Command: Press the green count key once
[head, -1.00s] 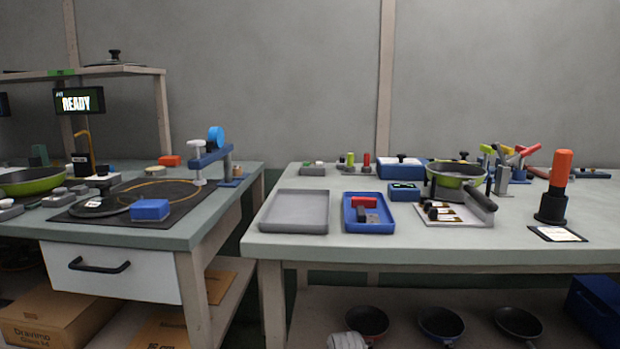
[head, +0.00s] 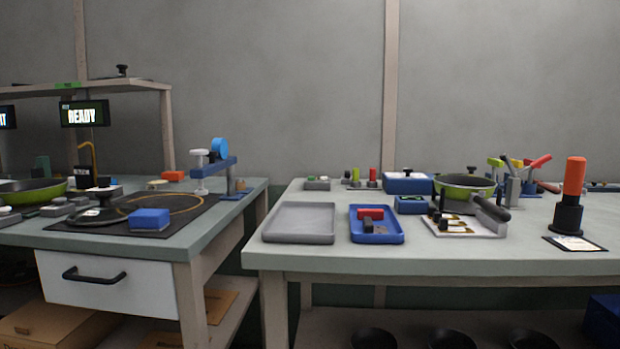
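A small grey box (head: 317,184) stands at the back left of the right table. It has a green key (head: 311,178) on top and another small key beside it, too small to make out. I cannot read any label, so I cannot tell for sure that this is the count key. Next to it stand an upright green peg (head: 356,175) and a red peg (head: 373,176). My gripper is not in view.
The right table holds a grey tray (head: 270,236), a blue tray (head: 399,239) with red and dark pieces, a green pan (head: 463,182) and an orange-topped tool (head: 574,178). A gap separates it from the left table (head: 215,217). A screen (head: 83,114) reads READY.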

